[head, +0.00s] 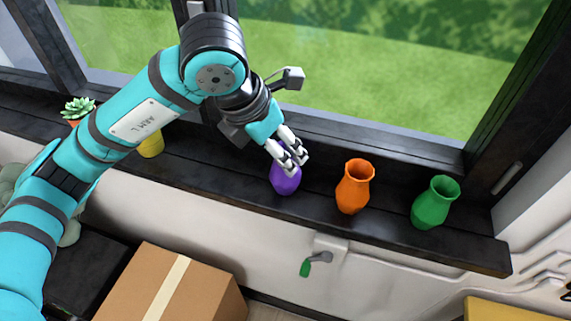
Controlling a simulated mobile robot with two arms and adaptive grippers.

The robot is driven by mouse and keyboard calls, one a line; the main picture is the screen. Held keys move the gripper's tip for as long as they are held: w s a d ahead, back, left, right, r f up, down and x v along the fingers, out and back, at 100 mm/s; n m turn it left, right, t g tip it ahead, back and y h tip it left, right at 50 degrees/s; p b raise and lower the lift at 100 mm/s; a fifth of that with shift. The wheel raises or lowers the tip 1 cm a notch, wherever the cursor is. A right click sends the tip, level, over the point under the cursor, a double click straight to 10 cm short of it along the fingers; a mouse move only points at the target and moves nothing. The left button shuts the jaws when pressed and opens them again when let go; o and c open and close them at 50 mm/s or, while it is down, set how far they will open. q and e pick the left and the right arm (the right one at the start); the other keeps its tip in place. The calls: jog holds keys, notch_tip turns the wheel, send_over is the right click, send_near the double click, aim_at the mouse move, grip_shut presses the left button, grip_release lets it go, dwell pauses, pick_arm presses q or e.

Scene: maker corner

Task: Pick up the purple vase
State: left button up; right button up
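The purple vase (285,181) stands on the dark window sill, left of an orange vase (354,188) and a green vase (435,203). My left gripper (291,160) reaches down to the purple vase from above, with its fingertips at the vase's top. The fingers hide the vase's rim and neck, so I cannot tell whether they are apart from it or closed on it. The vase appears upright on the sill. My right gripper is not in view.
The window sill (395,237) runs beneath the window. A succulent in an orange pot (78,109) and a yellow pot (152,146) stand at the left, partly behind my arm. A taped cardboard box (205,290) sits below the sill. A green-handled tap (306,268) sticks out from the wall.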

aim_at(284, 186)
pick_arm(q)
jog(key=p+x, duration=0.2)
jog(key=x, duration=0.1)
jog(key=w+p+x, duration=0.1)
jog(key=p+x, duration=0.1)
jog(key=x, duration=0.2)
jog(key=shift+d+r, duration=0.15)
jog(key=shift+r, duration=0.05)
jog(key=shift+x, duration=1.1)
jog(key=shift+f, duration=0.15)
jog(key=c, duration=1.1)
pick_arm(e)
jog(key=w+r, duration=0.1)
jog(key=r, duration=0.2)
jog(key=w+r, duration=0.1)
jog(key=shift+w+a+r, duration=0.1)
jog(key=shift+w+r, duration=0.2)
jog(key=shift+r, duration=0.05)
